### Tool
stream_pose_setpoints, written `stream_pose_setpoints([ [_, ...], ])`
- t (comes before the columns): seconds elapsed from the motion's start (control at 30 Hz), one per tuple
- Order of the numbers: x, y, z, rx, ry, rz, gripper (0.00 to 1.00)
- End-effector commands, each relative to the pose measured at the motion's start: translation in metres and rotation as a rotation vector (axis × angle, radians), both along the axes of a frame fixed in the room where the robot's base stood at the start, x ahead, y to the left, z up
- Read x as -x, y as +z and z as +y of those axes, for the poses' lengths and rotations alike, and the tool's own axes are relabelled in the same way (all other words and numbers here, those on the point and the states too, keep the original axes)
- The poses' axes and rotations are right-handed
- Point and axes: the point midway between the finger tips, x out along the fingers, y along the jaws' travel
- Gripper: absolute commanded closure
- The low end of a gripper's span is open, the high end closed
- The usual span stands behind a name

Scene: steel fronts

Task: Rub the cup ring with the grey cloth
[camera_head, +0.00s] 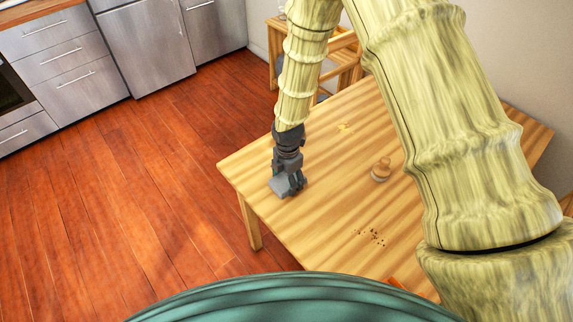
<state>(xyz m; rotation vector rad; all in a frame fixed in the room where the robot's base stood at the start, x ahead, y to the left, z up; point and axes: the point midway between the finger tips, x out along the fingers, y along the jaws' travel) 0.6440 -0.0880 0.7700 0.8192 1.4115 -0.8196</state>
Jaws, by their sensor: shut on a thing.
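My gripper (292,187) points down and is shut on the cloth. The cloth seems to touch the tabletop, but the exact contact is too small to tell.
Dark crumbs (371,237) lie nearer me, and a yellow patch (345,127) lies farther back. A wooden chair (343,62) stands behind the table. The tabletop between is clear.

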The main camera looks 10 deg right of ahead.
Motion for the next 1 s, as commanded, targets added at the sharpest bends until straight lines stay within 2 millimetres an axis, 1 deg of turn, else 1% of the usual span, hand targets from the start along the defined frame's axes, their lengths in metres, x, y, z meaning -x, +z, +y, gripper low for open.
stream_pose_setpoints([
  [0.07, -0.001, 0.011, -0.001, 0.000, 0.000, -0.001, 0.60],
  [0.1, -0.001, 0.022, -0.002, -0.001, -0.001, -0.003, 0.60],
  [0.13, -0.001, 0.029, -0.002, -0.001, -0.001, -0.003, 0.60],
  [0.17, 0.000, 0.028, -0.002, 0.000, -0.001, -0.001, 0.60],
  [0.7, 0.000, 0.076, -0.005, 0.000, -0.006, 0.000, 0.60],
  [0.83, 0.001, 0.081, -0.005, 0.000, -0.007, 0.000, 0.60],
  [1.0, 0.001, 0.081, -0.005, 0.000, -0.007, 0.000, 0.60],
])
